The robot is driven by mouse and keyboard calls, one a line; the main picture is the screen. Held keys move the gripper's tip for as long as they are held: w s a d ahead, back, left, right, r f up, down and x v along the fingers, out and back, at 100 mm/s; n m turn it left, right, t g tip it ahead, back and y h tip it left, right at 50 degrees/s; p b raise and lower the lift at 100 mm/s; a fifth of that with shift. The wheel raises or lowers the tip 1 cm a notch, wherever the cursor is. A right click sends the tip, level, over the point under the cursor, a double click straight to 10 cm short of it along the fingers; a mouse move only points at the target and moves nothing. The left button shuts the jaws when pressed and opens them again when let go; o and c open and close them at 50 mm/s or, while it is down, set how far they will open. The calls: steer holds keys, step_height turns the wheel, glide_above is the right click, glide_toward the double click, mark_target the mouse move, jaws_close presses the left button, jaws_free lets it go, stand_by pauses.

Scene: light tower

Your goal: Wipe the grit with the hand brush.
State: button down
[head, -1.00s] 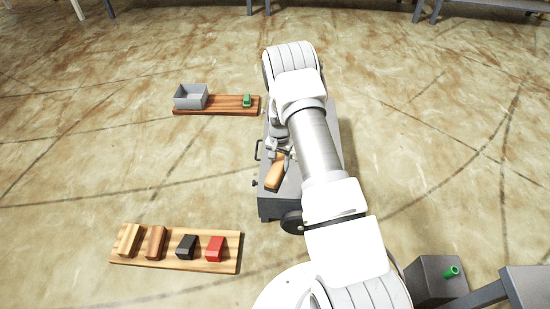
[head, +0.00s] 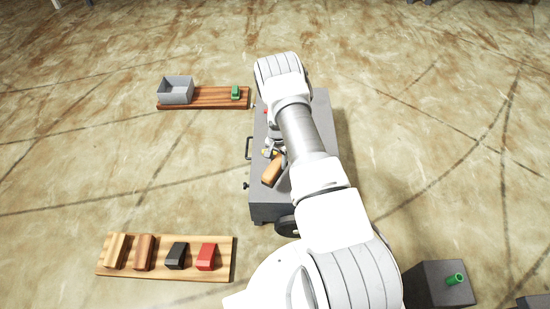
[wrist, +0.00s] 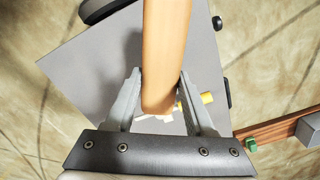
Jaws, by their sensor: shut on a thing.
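The hand brush (head: 272,171), with a light wooden body, is over the top of a grey cabinet (head: 263,198) in the head view. My gripper (wrist: 160,82) is shut on the brush; in the wrist view its two fingers sit on either side of the wooden part (wrist: 166,40). I cannot tell whether the brush touches the top. No grit can be made out; my arm covers much of the cabinet top in the head view.
A board (head: 205,104) with a grey bin (head: 176,90) and a green block (head: 235,92) lies back left. A front-left board (head: 226,270) carries several blocks. A grey box (head: 430,292) stands front right.

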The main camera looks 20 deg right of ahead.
steer(key=shift+w+d+f, duration=0.1)
steer(key=shift+f, duration=0.15)
steer(key=shift+f+b, duration=1.8)
steer(key=shift+f, duration=1.05)
steer(key=shift+f+b, duration=0.55)
steer(key=shift+f, duration=0.5)
